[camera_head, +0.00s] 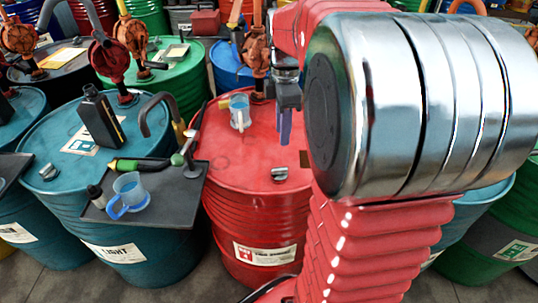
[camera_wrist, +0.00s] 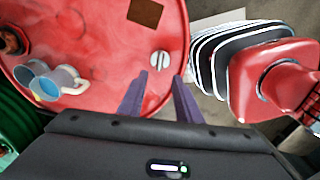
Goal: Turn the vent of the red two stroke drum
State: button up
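The red two stroke drum (camera_head: 245,225) stands in the middle of the head view, with a white label on its front. Its red top (camera_wrist: 105,55) fills the left and middle of the wrist view. The vent (camera_head: 280,175) is a small silver cap with a raised bar near the drum's front rim. In the wrist view the vent (camera_wrist: 160,62) lies just beyond my fingertips, roughly between their lines. My gripper (camera_wrist: 159,76) is open, its two purple fingers apart with nothing between them. In the head view my gripper (camera_head: 285,125) hangs above the drum top, seen edge-on.
A clear measuring jug (camera_head: 239,112) with blue liquid stands on the red drum near a rusty hand pump (camera_head: 256,45). A dark tray (camera_head: 165,195) at left holds another jug (camera_head: 128,190). A black bottle (camera_head: 100,118) stands on the teal drum (camera_head: 60,170). More drums crowd behind.

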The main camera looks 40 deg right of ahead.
aim_at(281, 167)
jog(key=shift+f, duration=0.15)
notch_tip(281, 167, down, 14)
jog(key=shift+r, duration=0.25)
dwell(0.6)
jog(key=shift+c, duration=0.3)
